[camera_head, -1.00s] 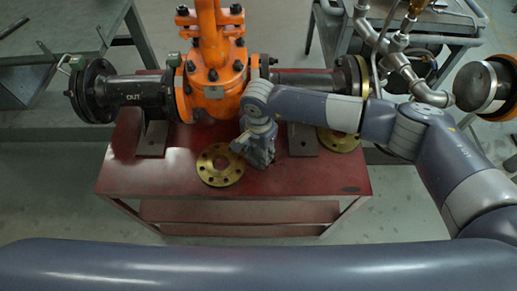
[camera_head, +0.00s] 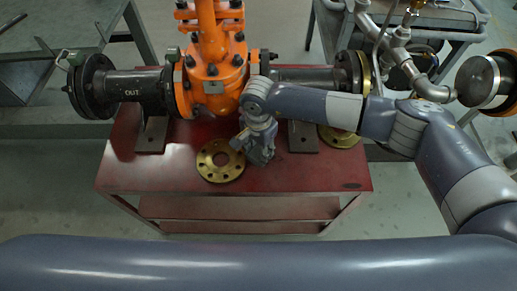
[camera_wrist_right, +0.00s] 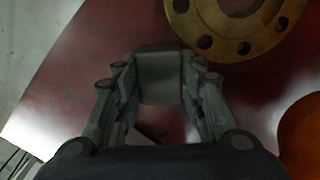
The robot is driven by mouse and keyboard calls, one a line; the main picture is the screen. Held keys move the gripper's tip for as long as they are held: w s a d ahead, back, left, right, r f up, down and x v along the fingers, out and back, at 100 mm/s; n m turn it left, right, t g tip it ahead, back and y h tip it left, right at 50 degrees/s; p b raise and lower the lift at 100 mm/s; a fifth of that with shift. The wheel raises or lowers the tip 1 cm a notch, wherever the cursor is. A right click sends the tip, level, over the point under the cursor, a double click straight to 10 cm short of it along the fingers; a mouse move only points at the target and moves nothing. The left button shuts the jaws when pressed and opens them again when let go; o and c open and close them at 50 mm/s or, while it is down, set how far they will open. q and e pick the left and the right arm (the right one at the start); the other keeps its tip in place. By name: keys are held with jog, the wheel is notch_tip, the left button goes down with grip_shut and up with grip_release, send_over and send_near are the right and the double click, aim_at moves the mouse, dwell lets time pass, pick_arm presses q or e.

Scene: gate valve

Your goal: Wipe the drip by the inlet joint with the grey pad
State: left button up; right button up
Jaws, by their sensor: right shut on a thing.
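My right gripper (camera_head: 260,152) points down over the red table, just right of a brass flange ring and in front of the orange valve (camera_head: 212,75). In the right wrist view its two fingers (camera_wrist_right: 160,90) are shut on the grey pad (camera_wrist_right: 161,76), close above the red surface; whether it touches is not clear. The inlet-side pipe (camera_head: 305,78) runs right from the valve to a flanged joint (camera_head: 350,72), partly behind my right arm. A small dark oval mark (camera_head: 352,185) lies near the table's front right corner; I cannot tell if it is the drip. My left gripper is not in view.
The brass ring (camera_head: 220,160) lies flat left of the gripper and shows at the wrist view's top (camera_wrist_right: 230,22). Another brass ring (camera_head: 340,138) lies under my right forearm. A steel support foot (camera_head: 303,138) stands between. The red table's (camera_head: 290,188) front is mostly clear.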

jog(key=shift+f+b, duration=0.6)
